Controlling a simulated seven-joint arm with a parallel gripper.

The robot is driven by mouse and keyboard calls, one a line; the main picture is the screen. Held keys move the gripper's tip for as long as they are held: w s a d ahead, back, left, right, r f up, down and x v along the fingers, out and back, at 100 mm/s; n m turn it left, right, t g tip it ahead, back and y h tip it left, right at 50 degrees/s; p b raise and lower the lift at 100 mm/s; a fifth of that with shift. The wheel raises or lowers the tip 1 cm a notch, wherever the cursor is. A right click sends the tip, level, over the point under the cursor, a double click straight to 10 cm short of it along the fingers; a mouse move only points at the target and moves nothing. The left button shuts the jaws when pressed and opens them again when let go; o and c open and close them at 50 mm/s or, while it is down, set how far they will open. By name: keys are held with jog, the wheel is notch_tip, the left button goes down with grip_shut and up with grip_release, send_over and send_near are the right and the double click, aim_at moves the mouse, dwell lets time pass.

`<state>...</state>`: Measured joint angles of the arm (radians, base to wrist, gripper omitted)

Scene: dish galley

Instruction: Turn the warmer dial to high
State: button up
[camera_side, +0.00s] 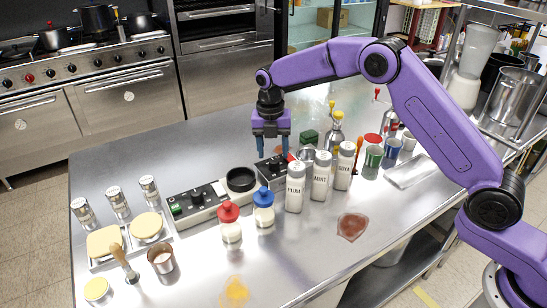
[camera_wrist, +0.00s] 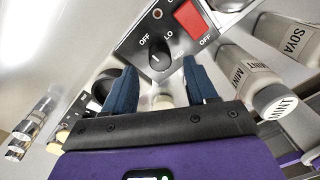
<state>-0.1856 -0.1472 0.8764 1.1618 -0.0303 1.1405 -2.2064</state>
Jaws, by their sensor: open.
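The dial (camera_wrist: 160,56) is a round black knob with a white mark on a dark control panel (camera_wrist: 132,42). OFF and LO are printed beside it in the wrist view; no high label is readable, and I cannot tell exactly which label the mark points to. My gripper (camera_wrist: 160,68) is open, its two blue fingers apart on either side of the dial's near side, with nothing gripped. In the side view my gripper (camera_side: 271,148) points down over the panel (camera_side: 272,170), whose dial is too small to make out. Contact cannot be told.
A red switch (camera_wrist: 193,18) is on the same panel. Another panel with a green switch (camera_side: 177,210) and a black ring (camera_side: 240,179) lie left. Red-topped (camera_side: 229,229) and blue-topped (camera_side: 264,212) bottles stand in front.

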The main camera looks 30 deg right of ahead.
aim_at(274, 160)
jog(key=shift+f, duration=1.6)
jog(key=c, duration=1.1)
jog(key=shift+o, duration=0.2)
